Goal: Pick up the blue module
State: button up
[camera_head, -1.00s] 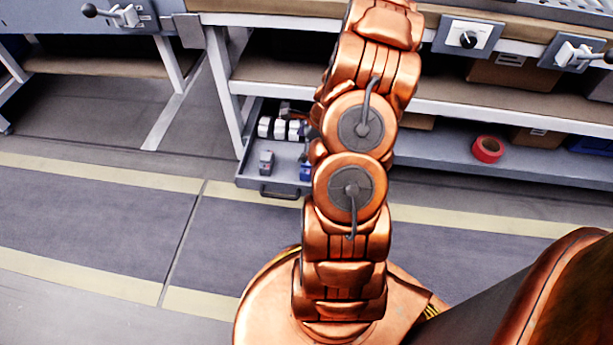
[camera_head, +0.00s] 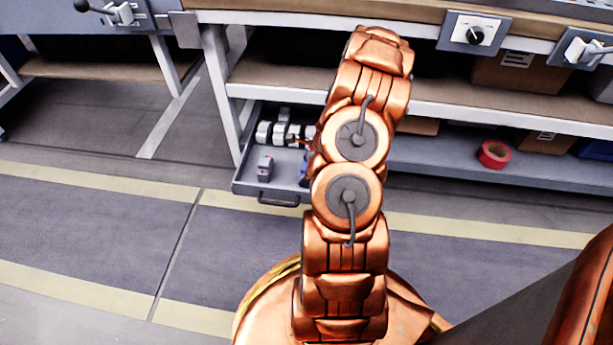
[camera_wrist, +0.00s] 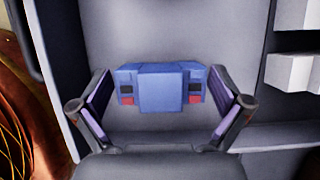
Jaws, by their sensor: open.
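The blue module (camera_wrist: 161,88) lies on the grey floor of the open drawer, with dark and red patches at both ends. In the wrist view my gripper (camera_wrist: 163,108) is open, one finger to each side of the module, with a gap between each finger and its ends. In the head view only a small bit of the blue module (camera_head: 304,170) shows beside my arm, which hides the rest. My gripper is hidden behind the arm there.
The drawer (camera_head: 240,182) stands out below the workbench shelf. White modules (camera_head: 284,132) sit at its back and a grey module (camera_head: 265,166) at its left. A red tape roll (camera_head: 493,154) lies on the lower shelf to the right.

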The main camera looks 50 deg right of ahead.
jog(key=shift+x, duration=0.75)
jog(key=c, duration=1)
jog(key=shift+r, duration=0.1)
